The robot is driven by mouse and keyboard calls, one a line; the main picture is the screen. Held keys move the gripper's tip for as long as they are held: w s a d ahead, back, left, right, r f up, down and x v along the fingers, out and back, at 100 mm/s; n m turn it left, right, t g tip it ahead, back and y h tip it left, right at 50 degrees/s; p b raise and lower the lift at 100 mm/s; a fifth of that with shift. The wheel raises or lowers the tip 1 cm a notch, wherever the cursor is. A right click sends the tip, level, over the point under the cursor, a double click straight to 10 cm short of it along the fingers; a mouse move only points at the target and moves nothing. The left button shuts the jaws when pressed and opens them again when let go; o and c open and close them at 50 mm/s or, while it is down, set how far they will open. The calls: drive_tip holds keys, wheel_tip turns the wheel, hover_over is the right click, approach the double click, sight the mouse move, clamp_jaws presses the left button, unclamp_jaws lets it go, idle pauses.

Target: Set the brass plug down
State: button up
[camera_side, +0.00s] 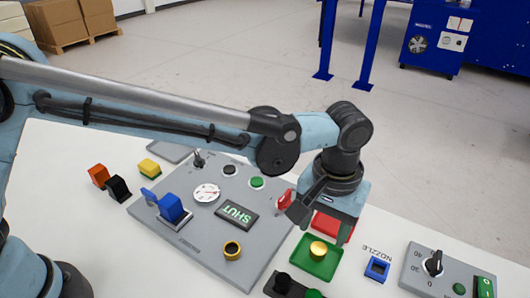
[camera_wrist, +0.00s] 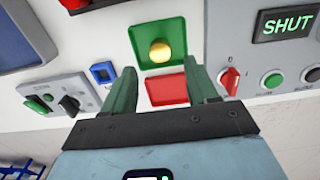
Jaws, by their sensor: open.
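The brass plug (camera_side: 319,249) shows as a round gold top on the green tray (camera_side: 312,268). In the wrist view the plug (camera_wrist: 160,51) is near the middle of the green tray (camera_wrist: 144,31), just beyond the fingertips. My gripper (camera_side: 322,224) is open, with its fingers pointing down close to the tray. In the wrist view my gripper (camera_wrist: 163,78) has its two green-grey fingers well apart, with nothing held between them. The plug appears clear of both fingers. How high the fingertips are above the tray is hard to tell.
A red tray (camera_wrist: 167,88) lies beside the green one. The grey panel (camera_side: 190,240) carries a SHUT display (camera_side: 237,215), a blue lever (camera_side: 170,208) and a brass-ringed fitting (camera_side: 232,250). A blue square holder (camera_side: 377,268) and a dial box (camera_side: 433,265) stand at the right.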

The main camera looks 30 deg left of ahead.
sight(319, 248)
wheel_tip(319, 248, up, 6)
drive_tip(key=a+r+t+h, duration=0.1)
drive_tip(key=a+r+t, duration=0.3)
drive_tip(key=a, duration=1.4)
drive_tip(key=s+a+f+t, duration=0.1)
drive_tip(key=s+a, duration=0.2)
drive_tip(key=a, duration=0.4)
drive_tip(key=s+a+f+t+y, duration=0.1)
drive_tip(key=s+a+f+t, duration=0.1)
drive_tip(key=a, duration=0.6)
drive_tip(key=shift+s+a+f, duration=0.25)
drive_tip(key=shift+s+f, duration=0.05)
drive_tip(key=shift+s, duration=0.5)
